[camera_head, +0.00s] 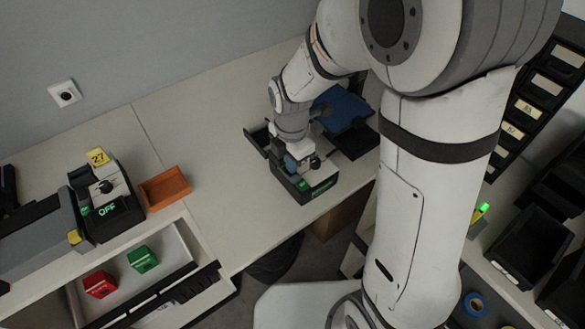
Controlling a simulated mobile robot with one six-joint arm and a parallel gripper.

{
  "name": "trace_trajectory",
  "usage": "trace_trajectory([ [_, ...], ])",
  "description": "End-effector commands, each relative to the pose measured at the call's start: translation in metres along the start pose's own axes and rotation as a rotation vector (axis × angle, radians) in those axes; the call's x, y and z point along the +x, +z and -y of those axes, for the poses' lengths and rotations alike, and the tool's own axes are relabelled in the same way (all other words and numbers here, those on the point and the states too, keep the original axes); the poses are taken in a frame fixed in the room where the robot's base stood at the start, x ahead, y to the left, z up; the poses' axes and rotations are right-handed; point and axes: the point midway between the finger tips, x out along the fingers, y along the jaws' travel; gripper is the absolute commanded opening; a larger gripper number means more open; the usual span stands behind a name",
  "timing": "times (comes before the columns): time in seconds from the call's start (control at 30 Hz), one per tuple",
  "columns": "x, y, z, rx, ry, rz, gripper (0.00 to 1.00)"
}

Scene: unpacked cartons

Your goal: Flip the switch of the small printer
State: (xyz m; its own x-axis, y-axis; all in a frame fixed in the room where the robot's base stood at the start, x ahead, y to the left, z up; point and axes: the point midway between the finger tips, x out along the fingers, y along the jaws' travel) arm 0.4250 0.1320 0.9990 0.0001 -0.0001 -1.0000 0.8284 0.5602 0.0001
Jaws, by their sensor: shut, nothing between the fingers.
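A small dark device with a light top, a dark knob and a green label on its front (312,188) stands on the white worktop, right of centre. It looks like the small printer. My gripper (291,162) points down at its left rear part and is shut, with nothing seen held. The fingertips are small and partly hidden, so I cannot tell whether they touch it. I cannot make out the switch or the label's text. A similar dark device (105,203) at the left has a knob, a yellow "27" tag and a green "OFF" label.
An orange tray (165,188) lies beside the left device. A blue object (343,108) is behind the gripper. Red (100,284) and green (142,258) boxes sit in an open drawer. Black bins (530,245) stand at the right. The worktop between tray and printer is clear.

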Motion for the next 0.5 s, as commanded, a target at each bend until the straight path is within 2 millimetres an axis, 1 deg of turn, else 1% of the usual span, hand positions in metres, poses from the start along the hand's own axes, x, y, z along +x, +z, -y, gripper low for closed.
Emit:
trace_trajectory([
  [0.5,0.0086,0.0,0.0001,0.0,0.0,0.0,0.0],
])
